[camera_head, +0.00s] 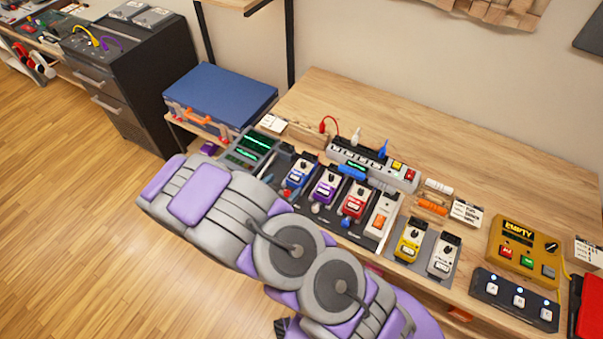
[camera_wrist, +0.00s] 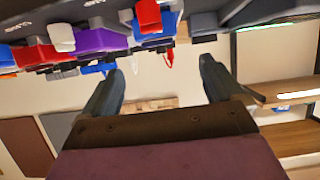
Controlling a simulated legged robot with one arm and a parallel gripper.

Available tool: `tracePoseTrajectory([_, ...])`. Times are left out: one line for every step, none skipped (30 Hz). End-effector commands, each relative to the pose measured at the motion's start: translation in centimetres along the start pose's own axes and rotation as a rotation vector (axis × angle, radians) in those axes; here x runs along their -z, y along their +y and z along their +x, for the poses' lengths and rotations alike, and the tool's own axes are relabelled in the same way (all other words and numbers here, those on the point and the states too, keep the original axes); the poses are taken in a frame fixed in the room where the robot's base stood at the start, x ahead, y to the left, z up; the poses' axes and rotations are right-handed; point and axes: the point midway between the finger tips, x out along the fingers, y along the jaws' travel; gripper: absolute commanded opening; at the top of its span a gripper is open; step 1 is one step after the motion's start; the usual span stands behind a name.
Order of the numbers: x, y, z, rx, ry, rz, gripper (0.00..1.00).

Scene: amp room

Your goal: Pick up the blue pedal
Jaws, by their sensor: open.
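The blue pedal (camera_head: 300,173) stands at the left end of a row of pedals on a dark board, left of a purple pedal (camera_head: 327,187) and a red pedal (camera_head: 355,200). In the wrist view the picture looks upside down, and the blue pedal (camera_wrist: 170,24) shows at the top middle with a red knob in front of it. My gripper (camera_wrist: 157,68) is open, with its two dark fingers apart and nothing between them. The blue pedal lies beyond the fingertips, apart from them. In the head view my arm crosses in front of the board, and I cannot make out the gripper.
A grey power strip (camera_head: 372,164) with coloured plugs stands behind the pedals. A green-lit device (camera_head: 250,150) is left of the blue pedal. Yellow (camera_head: 411,240) and white (camera_head: 443,256) pedals stand right. A blue case (camera_head: 220,95) sits left. The desk's back is clear.

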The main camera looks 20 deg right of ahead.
Motion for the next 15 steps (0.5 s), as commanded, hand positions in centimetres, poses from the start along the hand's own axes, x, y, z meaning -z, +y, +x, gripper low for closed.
tracePoseTrajectory([0.0,0.0,0.9,-0.002,0.001,0.001,0.94])
tracePoseTrajectory([0.0,0.1,1.3,-0.002,0.001,0.002,0.94])
tracePoseTrajectory([0.0,0.0,1.9,-0.001,0.002,0.001,0.94])
tracePoseTrajectory([0.0,0.0,2.3,-0.001,0.003,0.002,0.94])
tracePoseTrajectory([0.0,-0.1,2.7,0.0,0.003,0.002,0.94])
tracePoseTrajectory([0.0,0.0,3.3,-0.001,0.003,0.003,0.94])
tracePoseTrajectory([0.0,-0.1,3.7,-0.001,0.003,0.004,0.94])
tracePoseTrajectory([0.1,0.0,4.1,0.0,0.003,0.004,0.94])
tracePoseTrajectory([0.0,-0.1,4.6,0.001,0.003,0.004,0.94])
tracePoseTrajectory([0.1,-0.1,4.9,0.0,0.003,0.004,0.94])
tracePoseTrajectory([0.0,-0.1,5.2,0.0,0.002,0.004,0.94])
tracePoseTrajectory([0.0,-0.1,5.6,0.0,0.001,0.004,0.94])
tracePoseTrajectory([0.0,-0.1,5.8,0.0,0.001,0.003,0.94])
tracePoseTrajectory([0.0,-0.1,6.0,0.001,0.001,0.003,0.94])
tracePoseTrajectory([0.0,-0.1,6.2,0.002,0.001,0.002,0.94])
